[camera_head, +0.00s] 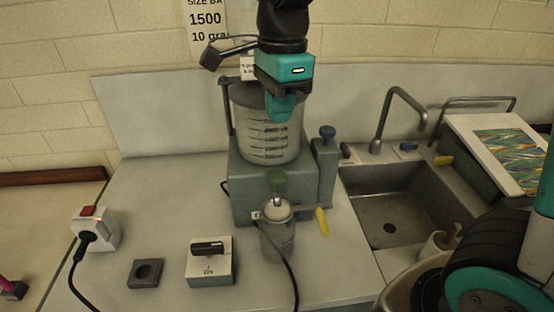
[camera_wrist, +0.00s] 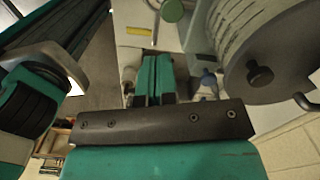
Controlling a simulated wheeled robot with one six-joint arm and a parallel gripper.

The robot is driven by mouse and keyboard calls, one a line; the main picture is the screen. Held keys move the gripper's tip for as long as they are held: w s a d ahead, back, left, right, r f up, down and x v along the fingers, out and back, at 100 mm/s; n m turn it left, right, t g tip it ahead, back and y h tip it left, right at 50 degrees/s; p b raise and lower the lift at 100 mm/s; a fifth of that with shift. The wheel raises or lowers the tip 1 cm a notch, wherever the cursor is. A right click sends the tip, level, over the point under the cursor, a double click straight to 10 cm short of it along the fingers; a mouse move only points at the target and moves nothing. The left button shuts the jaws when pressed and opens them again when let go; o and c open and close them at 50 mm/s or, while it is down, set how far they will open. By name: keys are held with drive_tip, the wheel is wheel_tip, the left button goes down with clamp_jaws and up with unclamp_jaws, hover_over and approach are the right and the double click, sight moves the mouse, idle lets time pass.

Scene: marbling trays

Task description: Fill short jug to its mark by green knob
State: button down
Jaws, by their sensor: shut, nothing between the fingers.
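A translucent grey jug (camera_head: 278,240) stands upright just below the knob, at the stand's foot. Its mark and fill level are too small to tell, and the black cable crosses near it. The graduated tank (camera_head: 267,145) stands on the dispenser. My gripper (camera_head: 283,108) is shut and empty, above the knob and in front of the tank; its fingers (camera_wrist: 153,80) show together in the wrist view.
A blue knob (camera_head: 327,133) tops the post to the right; a yellow-ended lever (camera_head: 322,221) sticks out beside the jug. A switch box (camera_head: 210,262), dark block (camera_head: 146,272) and socket (camera_head: 95,230) lie left. The sink (camera_head: 390,215) is right. The counter's left middle is clear.

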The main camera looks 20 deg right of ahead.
sight(277, 174)
drive_tip(key=m, duration=0.1)
drive_tip(key=w+m, duration=0.2)
drive_tip(key=shift+d+r+m, duration=0.25)
drive_tip(key=shift+r+m, duration=0.1)
drive_tip(key=shift+m, duration=0.05)
wheel_tip(277, 174, down, 14)
drive_tip(key=p, duration=0.3)
drive_tip(key=shift+f, duration=0.1)
